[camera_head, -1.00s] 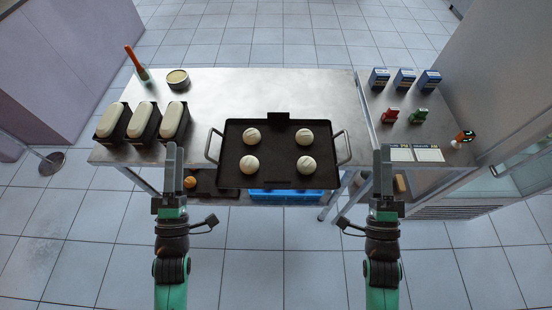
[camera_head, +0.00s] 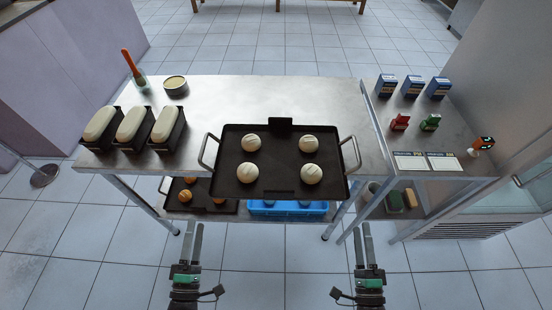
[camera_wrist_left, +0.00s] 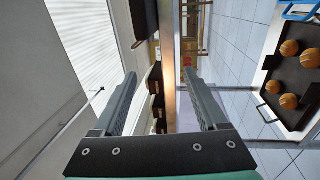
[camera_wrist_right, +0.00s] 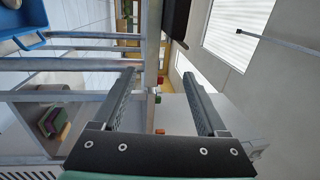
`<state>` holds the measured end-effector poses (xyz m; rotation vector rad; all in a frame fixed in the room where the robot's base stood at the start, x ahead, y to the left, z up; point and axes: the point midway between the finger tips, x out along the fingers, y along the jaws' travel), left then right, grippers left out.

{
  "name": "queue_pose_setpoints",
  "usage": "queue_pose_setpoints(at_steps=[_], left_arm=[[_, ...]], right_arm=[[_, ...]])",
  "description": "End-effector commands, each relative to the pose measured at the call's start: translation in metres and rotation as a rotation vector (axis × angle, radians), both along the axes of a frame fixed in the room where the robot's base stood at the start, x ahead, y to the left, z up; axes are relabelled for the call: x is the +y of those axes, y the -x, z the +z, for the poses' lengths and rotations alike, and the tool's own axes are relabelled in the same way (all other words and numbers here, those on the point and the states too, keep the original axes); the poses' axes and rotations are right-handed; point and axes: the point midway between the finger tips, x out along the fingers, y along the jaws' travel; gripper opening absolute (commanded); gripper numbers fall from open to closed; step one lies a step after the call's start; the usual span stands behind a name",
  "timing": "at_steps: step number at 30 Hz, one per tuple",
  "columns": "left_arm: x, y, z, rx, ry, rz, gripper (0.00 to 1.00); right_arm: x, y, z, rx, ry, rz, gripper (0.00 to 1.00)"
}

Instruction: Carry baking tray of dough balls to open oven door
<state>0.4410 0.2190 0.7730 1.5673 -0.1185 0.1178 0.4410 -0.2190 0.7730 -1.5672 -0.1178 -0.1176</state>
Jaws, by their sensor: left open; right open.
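The black baking tray (camera_head: 226,185) sits on the steel table at its front edge, overhanging it slightly. It carries several pale dough balls (camera_head: 311,174) and has a wire handle at each side. My left gripper (camera_head: 193,228) is open and empty, in front of the table, below and left of the tray. My right gripper (camera_head: 363,232) is open and empty, below and right of the tray. Both are well apart from the handles. The wrist views show nothing between either pair of fingers. A glass panel (camera_head: 532,190) shows on the appliance at right; I cannot tell whether it is the oven door.
Several loaf tins (camera_head: 168,130) stand left on the table (camera_head: 300,95), with a tin (camera_head: 175,85) and a brush jar (camera_head: 140,82) behind. A side table (camera_head: 440,125) at right holds boxes and cards. The lower shelf holds a blue crate (camera_head: 285,207) and a tray of brown rolls (camera_wrist_left: 275,76).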

Motion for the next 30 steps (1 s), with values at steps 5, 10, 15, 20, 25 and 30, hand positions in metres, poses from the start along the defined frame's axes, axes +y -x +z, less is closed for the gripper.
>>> queue_pose_setpoints(at_steps=[5, 10, 15, 20, 25, 30], left_arm=[[0.000, -0.036, 0.007, -0.003, 0.000, 0.000, 0.75], [0.000, -0.070, 0.012, -0.002, 0.001, 0.000, 0.75], [0.000, -0.102, 0.017, -0.001, 0.001, 0.000, 0.75], [-0.007, -0.116, 0.018, 0.000, 0.002, -0.002, 0.75], [-0.015, -0.116, 0.018, 0.000, 0.000, 0.000, 0.75], [-0.015, -0.116, 0.018, 0.000, 0.000, 0.001, 0.75]], right_arm=[[0.000, -0.036, 0.007, -0.003, 0.000, 0.001, 0.75], [0.000, -0.070, 0.012, -0.002, 0.000, 0.000, 0.75], [0.000, -0.102, 0.017, -0.002, 0.000, 0.001, 0.75], [0.007, -0.116, 0.018, 0.000, -0.002, 0.003, 0.75], [0.015, -0.116, 0.018, 0.000, 0.000, 0.001, 0.75], [0.015, -0.116, 0.018, 0.000, 0.001, 0.000, 0.75]])
